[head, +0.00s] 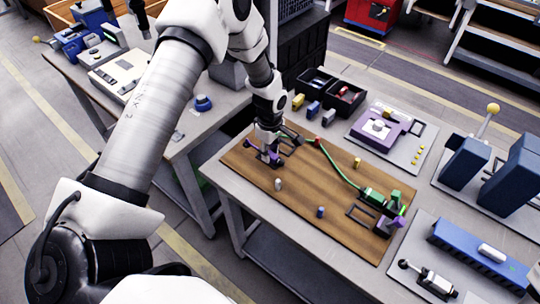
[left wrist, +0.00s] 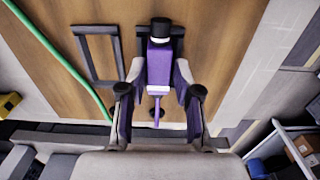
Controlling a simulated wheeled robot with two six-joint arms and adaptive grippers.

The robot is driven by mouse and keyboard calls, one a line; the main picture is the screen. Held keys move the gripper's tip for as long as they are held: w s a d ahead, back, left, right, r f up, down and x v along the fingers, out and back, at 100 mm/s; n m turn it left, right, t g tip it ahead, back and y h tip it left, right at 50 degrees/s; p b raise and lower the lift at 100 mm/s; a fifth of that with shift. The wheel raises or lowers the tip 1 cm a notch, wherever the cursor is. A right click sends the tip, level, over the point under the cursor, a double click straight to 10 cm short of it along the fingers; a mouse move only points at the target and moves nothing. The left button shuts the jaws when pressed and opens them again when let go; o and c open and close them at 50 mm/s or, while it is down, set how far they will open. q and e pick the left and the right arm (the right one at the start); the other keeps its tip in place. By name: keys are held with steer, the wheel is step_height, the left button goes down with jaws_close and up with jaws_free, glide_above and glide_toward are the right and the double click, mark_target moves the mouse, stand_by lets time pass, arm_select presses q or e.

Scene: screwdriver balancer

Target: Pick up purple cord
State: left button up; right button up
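The purple cord's end shows in the left wrist view as a purple plug (left wrist: 158,66) with a black cap and a thin purple stem. It sits at a dark frame on the wooden board (head: 240,172). My left gripper (left wrist: 158,72) has its fingers on both sides of the plug, with a narrow gap showing at each side. In the head view my left gripper (head: 268,150) is low over the board's far left part, and it partly hides the purple piece (head: 273,159). My right gripper is not in view.
A green cord (head: 340,168) runs across the board to a green block (head: 373,196). Another purple piece (head: 396,224) stands near the board's right end. Small pegs (head: 278,184) stand on the board. Black bins (head: 330,93) and a purple fixture (head: 380,128) stand behind.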

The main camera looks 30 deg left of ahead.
arm_select(q)
jaws_close()
step_height(320, 180, up, 8)
steer(key=shift+r+b, duration=0.25)
steer(key=shift+b, duration=0.55)
step_height(320, 180, up, 5)
steer(key=p, duration=0.3)
steer(key=shift+f, duration=0.1)
steer(key=shift+w, duration=0.1)
